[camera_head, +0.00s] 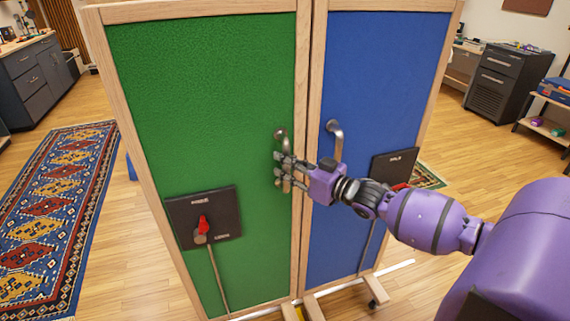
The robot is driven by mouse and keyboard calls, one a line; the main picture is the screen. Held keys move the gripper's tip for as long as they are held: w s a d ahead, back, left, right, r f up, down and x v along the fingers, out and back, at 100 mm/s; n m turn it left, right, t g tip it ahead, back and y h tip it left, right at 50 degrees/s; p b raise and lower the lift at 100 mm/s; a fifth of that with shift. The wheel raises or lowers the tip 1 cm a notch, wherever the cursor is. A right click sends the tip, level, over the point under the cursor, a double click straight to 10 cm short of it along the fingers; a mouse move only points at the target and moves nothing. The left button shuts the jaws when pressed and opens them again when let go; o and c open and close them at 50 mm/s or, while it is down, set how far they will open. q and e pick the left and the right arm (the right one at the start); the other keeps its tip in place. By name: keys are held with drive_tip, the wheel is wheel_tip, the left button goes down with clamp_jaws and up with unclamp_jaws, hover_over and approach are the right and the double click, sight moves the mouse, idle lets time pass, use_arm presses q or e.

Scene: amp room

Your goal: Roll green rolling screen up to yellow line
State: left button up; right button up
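The green rolling screen (200,90) stands upright in a wooden frame, left of centre. It has a metal handle (281,134) near its right edge and a dark panel (190,232) with a red knob low on its left. My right gripper (281,171) is at this handle, its fingers overlapping the handle's lower part. Whether they are closed around it cannot be told. A small yellow piece (300,313) shows at the bottom edge, between the screens' feet; I cannot tell if it is the yellow line. My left gripper is not in view.
A blue screen (378,75) with its own handle (335,132) stands close against the green one's right side. A white strip (398,266) lies on the wooden floor. A patterned rug (45,215) lies at left. Dark cabinets (500,80) stand at back right.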

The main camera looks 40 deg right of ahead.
drive_tip(key=shift+o, duration=1.4)
drive_tip(key=shift+s+d, duration=0.1)
drive_tip(key=shift+d, duration=0.15)
drive_tip(key=shift+a, duration=0.1)
drive_tip(key=v, duration=1.2)
